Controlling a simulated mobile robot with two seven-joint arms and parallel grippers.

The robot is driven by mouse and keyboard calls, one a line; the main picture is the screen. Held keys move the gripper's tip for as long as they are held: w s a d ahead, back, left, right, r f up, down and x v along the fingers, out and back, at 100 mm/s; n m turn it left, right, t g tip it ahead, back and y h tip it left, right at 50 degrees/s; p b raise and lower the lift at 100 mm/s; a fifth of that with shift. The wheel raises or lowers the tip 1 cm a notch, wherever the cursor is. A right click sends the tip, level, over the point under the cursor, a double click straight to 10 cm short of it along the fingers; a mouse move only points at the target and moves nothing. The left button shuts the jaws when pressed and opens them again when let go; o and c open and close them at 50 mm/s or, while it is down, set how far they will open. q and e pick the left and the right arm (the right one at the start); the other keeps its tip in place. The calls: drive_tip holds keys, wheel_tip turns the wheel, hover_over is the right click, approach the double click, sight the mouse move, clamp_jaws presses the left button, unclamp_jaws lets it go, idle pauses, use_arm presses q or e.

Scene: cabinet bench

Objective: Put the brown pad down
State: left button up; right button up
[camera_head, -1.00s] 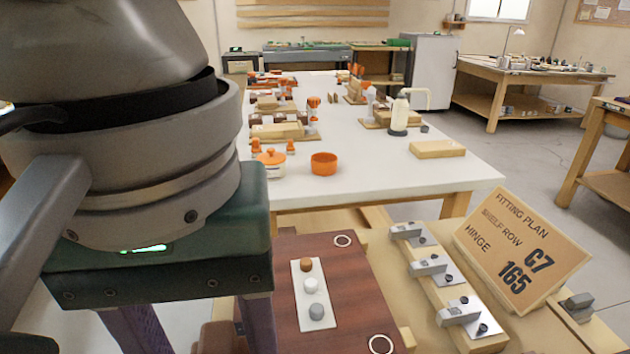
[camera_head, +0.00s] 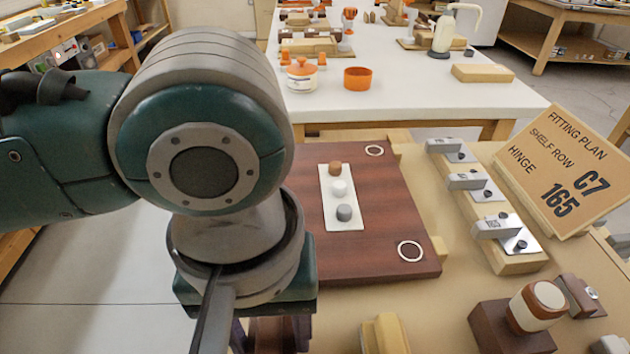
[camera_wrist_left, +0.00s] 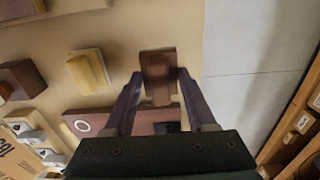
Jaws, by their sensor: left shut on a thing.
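My left gripper (camera_wrist_left: 160,74) points down near the front left of the dark red-brown board. It is shut on a brown block, which I take to be the brown pad (camera_wrist_left: 158,64). In the head view the pad (camera_head: 275,336) shows between the purple fingers, low in the picture, partly hidden by my wrist. In the wrist view it spans the fingertips. Whether its underside touches the bench is unclear. The board (camera_head: 385,215) carries a white strip (camera_head: 327,205) with a brown, a white and a grey round piece. My right gripper is not in view.
A yellow block (camera_head: 385,335), a dark brown stand (camera_head: 505,330) and a cream-and-brown round piece (camera_head: 538,305) are to the right. A rail with metal hinges (camera_head: 490,205) and a fitting plan sign (camera_head: 555,165) stand behind. Bare bench top lies between the board and the stand.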

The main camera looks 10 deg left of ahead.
sight(273, 350)
use_arm(q)
wheel_tip(273, 350, down, 3)
drive_tip(key=shift+f+b, duration=0.1)
drive_tip(key=shift+b, duration=0.3)
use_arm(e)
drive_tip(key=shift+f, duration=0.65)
use_arm(q)
drive_tip(key=shift+f, duration=0.1)
drive_tip(key=shift+f, duration=0.1)
drive_tip(key=o, duration=1.2)
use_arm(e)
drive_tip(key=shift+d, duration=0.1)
